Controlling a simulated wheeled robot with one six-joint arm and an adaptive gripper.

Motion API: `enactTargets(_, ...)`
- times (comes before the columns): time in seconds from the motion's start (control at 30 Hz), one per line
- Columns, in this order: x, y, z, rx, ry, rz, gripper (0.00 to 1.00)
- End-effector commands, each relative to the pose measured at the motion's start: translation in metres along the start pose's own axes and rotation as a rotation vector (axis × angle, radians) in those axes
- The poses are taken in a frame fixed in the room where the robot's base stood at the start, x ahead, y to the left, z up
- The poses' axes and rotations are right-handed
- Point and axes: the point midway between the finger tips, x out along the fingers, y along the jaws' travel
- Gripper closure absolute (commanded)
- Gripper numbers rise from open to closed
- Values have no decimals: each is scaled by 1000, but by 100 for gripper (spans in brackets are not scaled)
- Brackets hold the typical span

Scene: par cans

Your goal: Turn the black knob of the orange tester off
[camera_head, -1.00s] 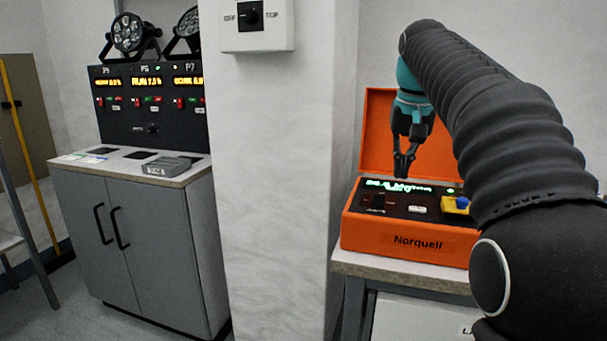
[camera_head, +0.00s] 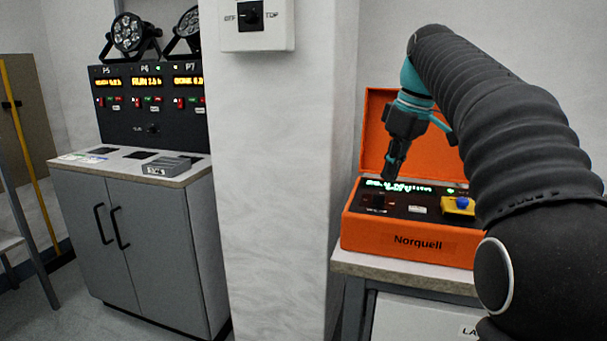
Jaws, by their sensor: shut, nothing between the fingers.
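The orange tester (camera_head: 400,236), marked Norquell, stands open on a bench at the right. Its lid is raised and its dark panel shows a lit green display (camera_head: 420,188). A small dark shape (camera_head: 377,202) at the panel's left may be the black knob, but it is too small to tell its setting. My gripper (camera_head: 390,178) is shut and empty. It points down over the panel's back left, covering part of the display. I cannot tell whether it touches the panel.
A blue button on a yellow block (camera_head: 458,205) sits at the panel's right. A white wall box with a black switch (camera_head: 257,24) is on the pillar (camera_head: 275,170). A grey cabinet (camera_head: 140,245) with a lit control panel (camera_head: 150,125) stands left.

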Motion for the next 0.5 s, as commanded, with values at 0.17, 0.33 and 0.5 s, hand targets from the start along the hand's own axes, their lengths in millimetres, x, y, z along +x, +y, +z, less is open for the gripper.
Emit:
enactTargets(0.17,26,0,7,1,0,1,100)
enactTargets(0.33,40,0,10,2,0,1,100)
enactTargets(0.5,48,0,12,2,0,0,100)
